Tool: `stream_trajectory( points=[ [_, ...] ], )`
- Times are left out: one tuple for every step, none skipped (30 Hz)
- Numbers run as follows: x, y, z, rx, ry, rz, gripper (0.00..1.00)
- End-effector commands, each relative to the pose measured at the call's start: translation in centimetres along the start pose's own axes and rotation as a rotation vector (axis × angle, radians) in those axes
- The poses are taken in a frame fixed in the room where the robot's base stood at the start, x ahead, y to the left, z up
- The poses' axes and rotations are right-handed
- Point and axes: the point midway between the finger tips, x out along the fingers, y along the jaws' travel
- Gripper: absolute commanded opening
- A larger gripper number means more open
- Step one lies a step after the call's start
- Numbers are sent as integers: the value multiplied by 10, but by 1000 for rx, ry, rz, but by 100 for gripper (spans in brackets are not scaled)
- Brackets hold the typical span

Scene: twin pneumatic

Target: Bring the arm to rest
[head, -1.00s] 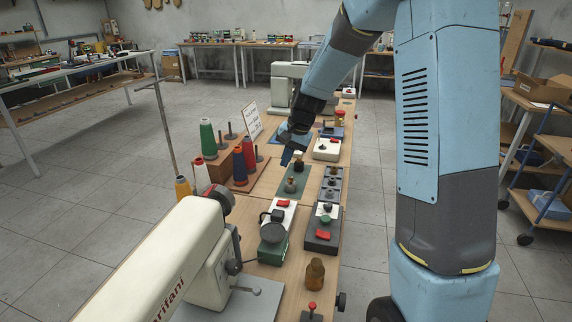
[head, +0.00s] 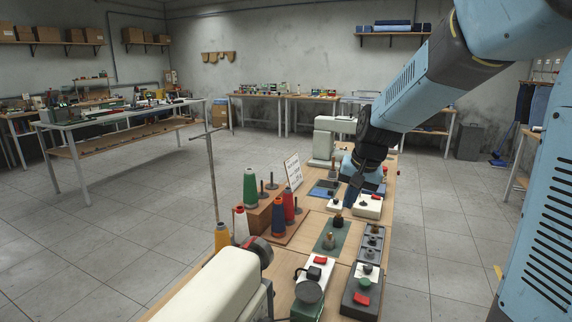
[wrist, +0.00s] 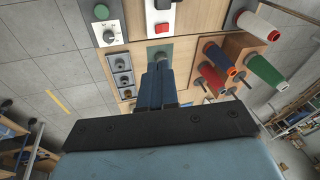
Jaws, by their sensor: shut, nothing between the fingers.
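My gripper (head: 353,190) hangs over the long wooden workbench in the head view, its fingers pointing down, above the area near the dark green mat. In the wrist view my gripper (wrist: 158,62) shows its two blue fingers closed together with nothing between them. The fingertips overlap the green mat (wrist: 152,49) in that view. My blue and dark arm comes in from the upper right of the head view. The green mat (head: 325,248) holds a small brass-coloured part.
Thread cones, including a green cone (head: 250,190) and a blue cone (head: 279,222), stand left of the gripper. A cream sewing machine (head: 215,295) is in front and another (head: 326,140) behind. A grey tray (head: 387,242) lies on the right. A thin upright pole (head: 212,175) stands at left.

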Motion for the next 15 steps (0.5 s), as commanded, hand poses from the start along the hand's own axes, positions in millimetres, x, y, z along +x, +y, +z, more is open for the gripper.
stream_trajectory(
  points=[
    [-11, 3, 6, -12, 15, 4, 0],
    [-16, 5, 10, -20, 22, 7, 0],
    [-23, 8, 16, -31, 30, 13, 0],
    [-28, 10, 19, -40, 37, 16, 0],
    [-33, 12, 23, -48, 44, 19, 0],
    [-39, 14, 28, -58, 53, 23, 0],
    [-44, 16, 33, -66, 60, 27, 0],
    [-49, 19, 37, -74, 67, 30, 0],
    [-55, 21, 42, -84, 76, 35, 0],
    [-59, 24, 47, -91, 82, 38, 0],
    [-64, 26, 51, -98, 88, 41, 0],
    [-70, 29, 56, -109, 98, 46, 0],
    [-74, 32, 61, -116, 104, 50, 0],
    [-78, 34, 65, -123, 112, 53, 0],
    [-82, 37, 71, -131, 120, 57, 0]
  ],
)
